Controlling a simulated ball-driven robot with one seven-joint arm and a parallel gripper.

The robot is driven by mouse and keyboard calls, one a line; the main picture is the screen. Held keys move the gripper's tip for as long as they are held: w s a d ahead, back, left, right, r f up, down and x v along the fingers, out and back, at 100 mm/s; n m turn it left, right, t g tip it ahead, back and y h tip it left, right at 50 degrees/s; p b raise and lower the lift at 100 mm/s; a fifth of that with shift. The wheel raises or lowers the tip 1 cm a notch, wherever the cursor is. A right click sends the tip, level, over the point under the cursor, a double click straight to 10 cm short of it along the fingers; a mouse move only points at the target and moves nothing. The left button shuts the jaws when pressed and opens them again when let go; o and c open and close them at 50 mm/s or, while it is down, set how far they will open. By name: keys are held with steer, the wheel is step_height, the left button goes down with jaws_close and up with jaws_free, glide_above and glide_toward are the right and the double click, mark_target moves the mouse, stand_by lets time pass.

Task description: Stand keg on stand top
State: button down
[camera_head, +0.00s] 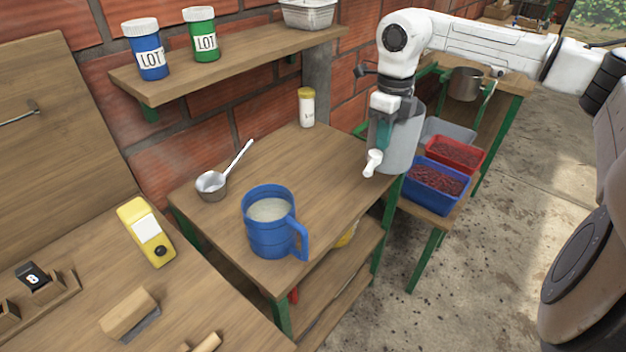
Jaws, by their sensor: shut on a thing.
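The keg (405,140) is a grey cylinder with a white tap (373,163) low on its front. My gripper (391,112) is above and against its near side, pointing down and shut on it. The jaws partly cover the keg's upper wall. The keg looks upright at the right edge of the wooden stand top (325,165), which has green legs. I cannot tell whether its base touches the top or hangs beside it.
A blue jug (270,232), a metal dipper (213,184) and a yellow-capped shaker (306,107) stand on the top. Blue (437,185) and red (455,153) crates of berries sit on a lower bench at right. The top's middle right is clear.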

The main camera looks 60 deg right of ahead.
steer(key=w+a+f+p, duration=0.1)
steer(key=w+f+p, duration=0.1)
steer(key=w+f, duration=1)
steer(key=shift+w+a+f+p, duration=0.15)
steer(key=shift+w+f+p, duration=0.2)
steer(key=shift+w, duration=0.5)
steer(key=shift+f, duration=0.15)
steer(key=c, duration=1.7)
jaws_free()
steer(key=o, duration=0.4)
steer(key=shift+o, duration=0.2)
step_height(320, 180, up, 12)
steer(key=b, duration=0.1)
